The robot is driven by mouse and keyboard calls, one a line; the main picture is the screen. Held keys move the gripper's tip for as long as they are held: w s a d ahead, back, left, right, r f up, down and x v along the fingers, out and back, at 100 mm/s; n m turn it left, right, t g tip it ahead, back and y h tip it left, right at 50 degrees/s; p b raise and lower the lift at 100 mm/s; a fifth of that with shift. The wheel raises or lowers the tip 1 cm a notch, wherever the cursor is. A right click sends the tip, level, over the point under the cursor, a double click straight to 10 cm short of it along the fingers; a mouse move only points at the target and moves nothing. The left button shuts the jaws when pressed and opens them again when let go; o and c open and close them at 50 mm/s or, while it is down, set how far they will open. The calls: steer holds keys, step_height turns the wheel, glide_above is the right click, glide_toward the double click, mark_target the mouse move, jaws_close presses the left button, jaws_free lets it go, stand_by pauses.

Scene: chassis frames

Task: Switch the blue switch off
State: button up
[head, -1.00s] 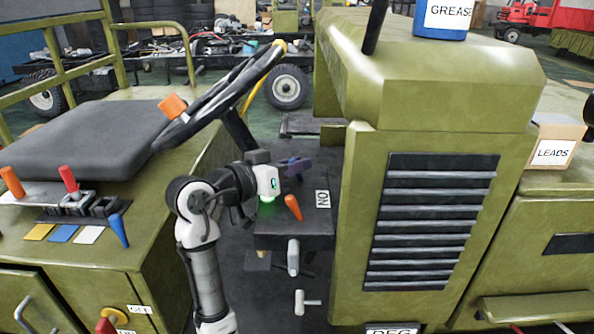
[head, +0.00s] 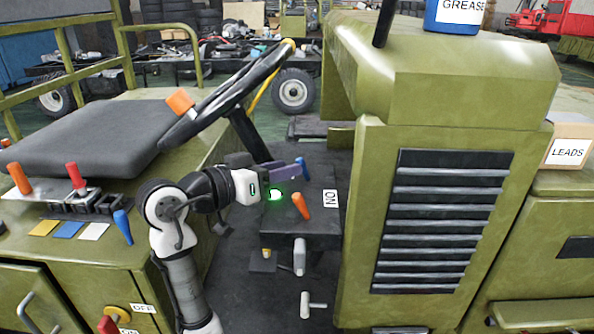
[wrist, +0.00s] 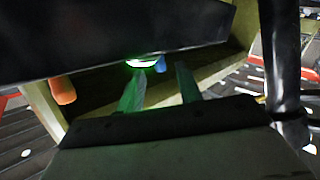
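A small blue switch (head: 304,168) stands at the back of the black panel (head: 318,236) between the seat side and the green hood. Its base is hidden behind my gripper. My gripper (head: 292,173) reaches in from the left, its tips close to the blue switch. In the wrist view, the two fingers of my gripper (wrist: 160,82) are apart with nothing between them. A bit of blue (wrist: 160,64) shows just beyond them, partly covered by a dark part above. I cannot tell whether a finger touches it. An "ON" label (head: 330,198) lies right of the switches.
An orange switch (head: 301,206) stands on the same panel, in front of the blue one. The steering wheel (head: 222,98) hangs above and left of my gripper. The hood (head: 440,75) closes off the right. Another blue lever (head: 122,227) stands on the left console.

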steer(key=f+b+v, duration=0.1)
steer(key=b+v, duration=0.1)
steer(key=v, duration=0.6)
steer(key=shift+s+a+r, duration=0.3)
steer(key=shift+r, duration=0.2)
